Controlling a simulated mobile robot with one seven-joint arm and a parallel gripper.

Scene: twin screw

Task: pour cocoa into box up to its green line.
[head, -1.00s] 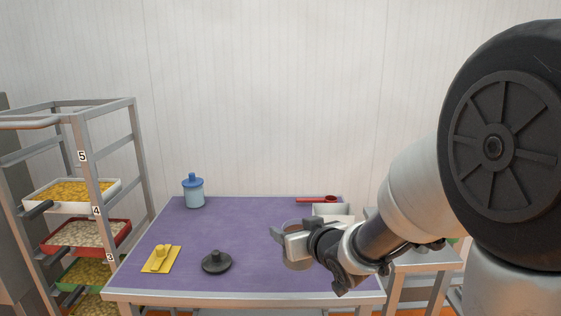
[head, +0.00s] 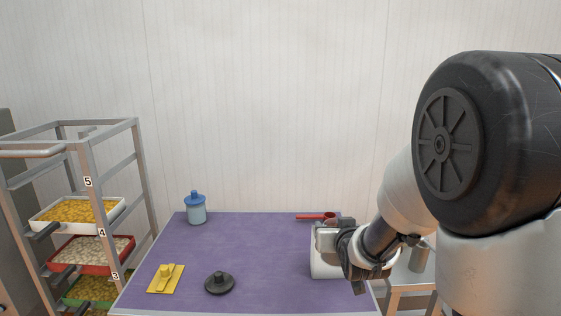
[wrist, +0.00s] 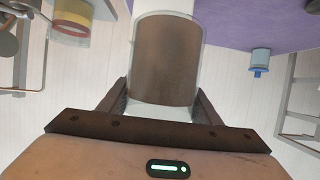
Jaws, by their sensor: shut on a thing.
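My gripper (wrist: 162,108) is shut on a clear jar (wrist: 166,16) of brown cocoa (wrist: 165,62). The wrist view is upside down, with the cocoa filling most of the jar and a clear band at the picture's lower end. In the head view my gripper (head: 328,236) is at the right side of the purple table, at the white box (head: 325,265), and covers its upper part. The jar's mouth and the box's inside are hidden there. I cannot make out the green line or whether cocoa is flowing.
A blue-lidded jar (head: 196,212) and a red scoop (head: 316,216) are at the back. A tray rack (head: 85,215) stands left. The table's middle is clear.

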